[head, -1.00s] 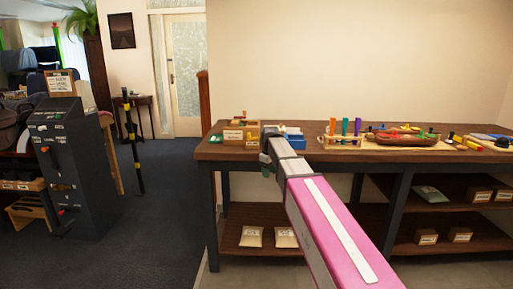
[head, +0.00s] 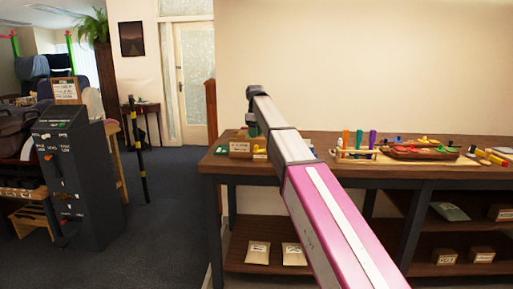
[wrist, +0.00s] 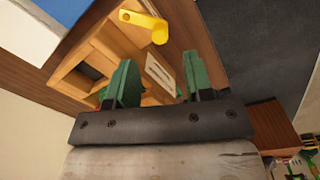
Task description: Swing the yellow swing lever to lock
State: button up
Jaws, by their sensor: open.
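The yellow swing lever (wrist: 148,24) shows at the top of the wrist view, attached to the top of a wooden box fixture (wrist: 100,50). Its rounded end points toward the lower right. My gripper (wrist: 158,72) has two green fingers set apart with nothing between them. The fingers are below the lever in the picture and apart from it; a pale label on the box shows between them. In the head view the wooden box (head: 240,149) is at the bench's left end, partly hidden by my arm, and my gripper (head: 252,130) hangs over it.
The wooden bench (head: 330,171) carries a rack of coloured handles (head: 358,146) and a tray of small parts (head: 420,153) farther right.

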aim_at(256, 146)
notch_tip(256, 146, down, 7)
jog(key=shift+w+d+f, duration=0.1)
jog(key=shift+w+f, duration=0.05)
dwell(0.4)
grip_shut()
